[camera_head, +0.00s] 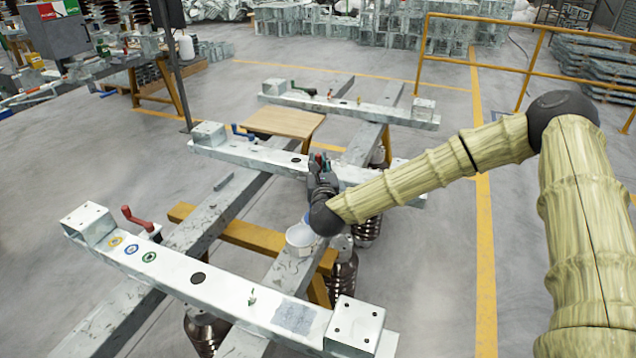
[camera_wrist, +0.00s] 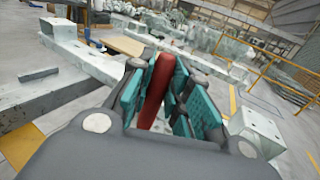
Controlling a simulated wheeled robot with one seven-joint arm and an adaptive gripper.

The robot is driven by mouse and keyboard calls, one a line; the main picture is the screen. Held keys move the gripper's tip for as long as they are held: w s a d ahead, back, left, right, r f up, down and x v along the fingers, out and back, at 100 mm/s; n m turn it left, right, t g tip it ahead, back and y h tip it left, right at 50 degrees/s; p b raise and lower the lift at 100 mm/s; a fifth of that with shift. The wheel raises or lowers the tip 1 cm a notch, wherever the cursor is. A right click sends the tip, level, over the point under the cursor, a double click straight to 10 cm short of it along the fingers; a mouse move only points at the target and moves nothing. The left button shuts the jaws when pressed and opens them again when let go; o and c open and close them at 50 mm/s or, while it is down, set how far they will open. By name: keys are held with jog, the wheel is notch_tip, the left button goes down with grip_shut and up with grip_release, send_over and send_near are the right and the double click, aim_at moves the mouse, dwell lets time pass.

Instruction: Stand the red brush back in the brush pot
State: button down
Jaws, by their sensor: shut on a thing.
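The red brush (camera_wrist: 154,92) is between the teal pads of my gripper (camera_wrist: 162,85) in the wrist view, its visible part leaning a little right at the top. Its lower end is hidden behind the gripper body. In the head view my gripper (camera_head: 321,166) is over the middle white crossbeam, and only a small bit of red shows at its tips. A pale, round, pot-like thing (camera_head: 301,240) shows just below my wrist, near the long grey beam. It may be the brush pot; its inside is not clear.
The near white crossbeam (camera_head: 225,288) carries a red-handled crank (camera_head: 139,220) and coloured ring marks. A wooden board (camera_head: 284,123) lies beyond the middle crossbeam (camera_head: 250,154). A far crossbeam (camera_head: 350,108) and a yellow rail (camera_head: 500,66) stand behind. Open floor lies right.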

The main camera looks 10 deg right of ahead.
jog(key=shift+w+f, duration=0.1)
jog(key=shift+f, duration=0.55)
jog(key=shift+s+f+p, duration=0.2)
jog(key=shift+f+p, duration=0.2)
jog(key=shift+f, duration=1.75)
jog(key=c, duration=1.3)
grip_release()
jog(key=shift+r, duration=0.1)
jog(key=shift+c, duration=0.2)
jog(key=shift+r, duration=0.15)
jog(key=s+a+b, duration=0.1)
jog(key=s+b, duration=0.1)
jog(key=s, duration=1)
jog(key=shift+a+b, duration=0.25)
jog(key=shift+b, duration=0.15)
